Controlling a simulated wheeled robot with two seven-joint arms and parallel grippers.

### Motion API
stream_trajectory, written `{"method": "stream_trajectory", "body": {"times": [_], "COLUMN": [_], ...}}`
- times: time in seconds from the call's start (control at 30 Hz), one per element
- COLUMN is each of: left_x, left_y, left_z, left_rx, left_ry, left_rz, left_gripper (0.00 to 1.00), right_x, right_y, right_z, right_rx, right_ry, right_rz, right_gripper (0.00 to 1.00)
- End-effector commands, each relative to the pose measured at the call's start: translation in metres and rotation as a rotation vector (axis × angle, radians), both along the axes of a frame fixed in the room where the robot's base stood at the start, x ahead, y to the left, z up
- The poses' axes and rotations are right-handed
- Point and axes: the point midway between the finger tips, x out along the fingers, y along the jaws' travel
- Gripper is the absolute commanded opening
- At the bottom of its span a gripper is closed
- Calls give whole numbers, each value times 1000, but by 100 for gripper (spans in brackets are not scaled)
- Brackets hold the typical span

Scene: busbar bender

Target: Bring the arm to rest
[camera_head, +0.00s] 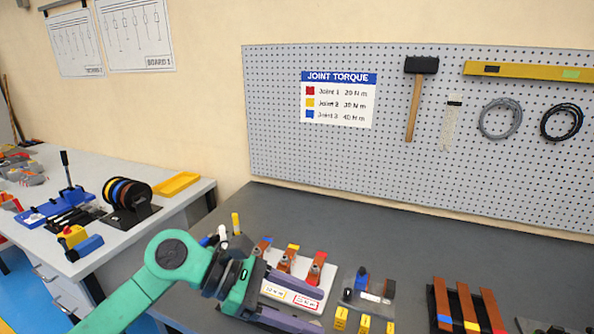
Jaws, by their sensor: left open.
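My left arm, green with dark joints, comes in from the lower left. My left gripper (312,311) has two grey-purple fingers pointing right, spread apart, with no object visibly held between them. It is over the front of the dark workbench (400,235), overlapping part of a white board (323,273) that carries several copper-coloured pieces with red, yellow and blue marks. The gripper hides the board's left and lower parts, and I cannot tell whether it touches the board. My right gripper is out of view.
Right of the gripper are a small tray (367,296) of parts, yellow blocks (340,318) and several copper bars (464,303). A pegboard (430,175) with tools stands behind. A grey side table (130,232) with spools (127,193) is at left. The bench's back strip is clear.

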Motion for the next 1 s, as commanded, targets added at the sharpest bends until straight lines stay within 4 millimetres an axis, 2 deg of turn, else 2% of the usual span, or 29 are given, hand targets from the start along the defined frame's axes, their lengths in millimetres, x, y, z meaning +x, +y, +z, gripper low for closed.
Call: {"method": "stream_trajectory", "body": {"times": [0.03,0.1,0.17,0.23,0.27,0.3,0.37,0.4,0.43,0.47,0.5,0.57,0.6,0.63,0.7,0.8,0.9,1.0], "left_x": [-1,4,14,40,55,76,107,122,130,135,137,130,121,112,87,49,11,-27], "left_y": [-13,-26,-28,-11,4,29,75,105,125,144,166,194,208,217,231,241,245,246], "left_z": [16,48,79,112,122,126,112,92,73,52,20,-29,-61,-83,-127,-175,-209,-235], "left_rx": [-117,-322,-526,-803,-929,-1093,-1324,-1454,-1540,-1617,-1712,-1836,-1904,1924,1731,1520,1349,1205], "left_ry": [56,167,302,526,639,805,1062,1221,1334,1441,1576,1762,1874,-1925,-1786,-1622,-1478,-1349], "left_rz": [41,132,233,389,468,583,766,884,970,1057,1172,1350,1464,-1531,-1481,-1426,-1382,-1347], "left_gripper": [62,62,62,62,62,62,62,62,62,62,62,62,62,62,62,62,62,62], "right_x": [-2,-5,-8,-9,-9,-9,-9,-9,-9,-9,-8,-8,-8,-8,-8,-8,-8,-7], "right_y": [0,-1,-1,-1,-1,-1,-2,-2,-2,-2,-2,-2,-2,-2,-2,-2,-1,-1], "right_z": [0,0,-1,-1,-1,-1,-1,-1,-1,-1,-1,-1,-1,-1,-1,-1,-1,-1], "right_rx": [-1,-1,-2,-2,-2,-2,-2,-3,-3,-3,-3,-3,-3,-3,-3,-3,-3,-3], "right_ry": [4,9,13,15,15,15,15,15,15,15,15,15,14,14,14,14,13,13], "right_rz": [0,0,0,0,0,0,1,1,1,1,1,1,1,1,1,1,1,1], "right_gripper": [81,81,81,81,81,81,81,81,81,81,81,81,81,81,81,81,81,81]}}
